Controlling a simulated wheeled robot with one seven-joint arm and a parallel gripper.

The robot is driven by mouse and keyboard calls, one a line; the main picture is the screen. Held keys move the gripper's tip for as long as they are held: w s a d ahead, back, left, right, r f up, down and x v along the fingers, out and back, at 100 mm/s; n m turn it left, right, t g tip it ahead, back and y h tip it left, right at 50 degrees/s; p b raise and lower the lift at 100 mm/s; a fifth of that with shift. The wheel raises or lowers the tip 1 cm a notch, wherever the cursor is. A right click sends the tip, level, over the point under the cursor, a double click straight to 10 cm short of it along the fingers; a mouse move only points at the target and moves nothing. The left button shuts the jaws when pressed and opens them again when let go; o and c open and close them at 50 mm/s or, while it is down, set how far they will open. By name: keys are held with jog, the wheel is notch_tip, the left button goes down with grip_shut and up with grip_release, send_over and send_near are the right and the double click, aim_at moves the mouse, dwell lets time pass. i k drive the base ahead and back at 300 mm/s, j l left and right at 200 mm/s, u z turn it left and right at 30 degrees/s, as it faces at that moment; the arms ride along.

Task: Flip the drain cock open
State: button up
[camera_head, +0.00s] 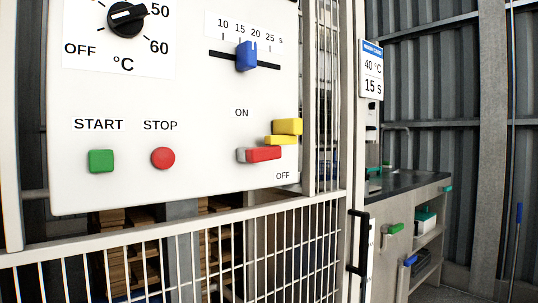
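No part in view is labelled as the drain cock, and I cannot tell for sure which one it is. A small green handle (395,228) sticks out from the front of the grey sink unit at the right. A blue piece (411,261) shows lower down, by the unit's lower shelf. A teal piece (446,188) sits at the counter's right end. These parts are small, and I cannot tell their open or shut positions. My gripper is not in view.
A white control panel (200,185) fills the left, with a black dial (127,18), blue slider (247,57), green START button (101,161), red STOP button (163,158) and red lever (263,154). A mesh fence (270,250) with a black handle (357,242) stands before the sink unit.

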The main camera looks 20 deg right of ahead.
aim_at(401, 261)
jog(key=z, duration=1.55)
jog(key=i+l, duration=0.15)
jog(key=i, duration=0.5)
jog(key=i+l, duration=0.2)
jog(key=i, duration=0.4)
jog(key=i+l+z, duration=0.1)
jog(key=i, duration=0.55)
jog(key=i+l, duration=0.15)
jog(key=i, duration=0.45)
